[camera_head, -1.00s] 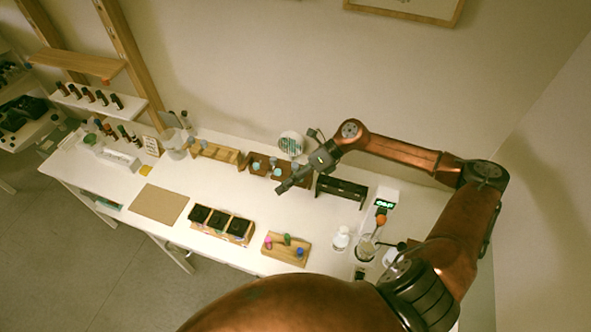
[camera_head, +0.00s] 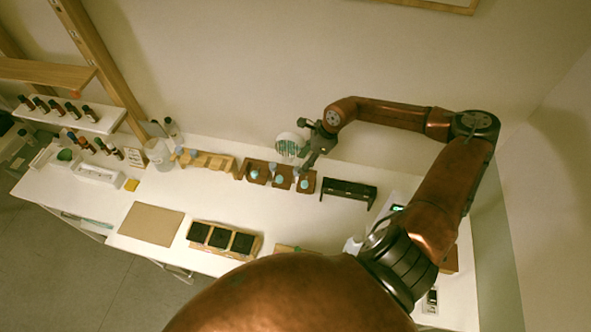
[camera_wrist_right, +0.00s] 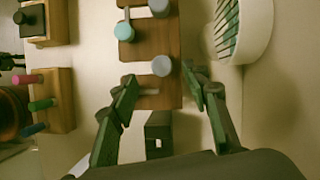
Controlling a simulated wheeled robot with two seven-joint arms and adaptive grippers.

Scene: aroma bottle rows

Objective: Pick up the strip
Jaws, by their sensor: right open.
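A white round holder (camera_head: 289,139) with green strip-like slats stands by the wall at the back of the table. It also shows at the upper right of the right wrist view (camera_wrist_right: 262,38), with thin green strips side by side in it. I cannot tell single strips apart in the head view. My right gripper (camera_head: 305,163) is just right of and in front of the holder. In the right wrist view my right gripper (camera_wrist_right: 160,86) is open and empty above the end of a brown wooden stand (camera_wrist_right: 155,45), with the holder beyond the right finger. My left gripper is out of view.
Brown stands with turquoise discs (camera_head: 281,182) lie below my right gripper. A black rack (camera_head: 349,191) stands to their right. A tray of dark squares (camera_head: 222,238) and a tan mat (camera_head: 152,223) are nearer. The white table between is clear.

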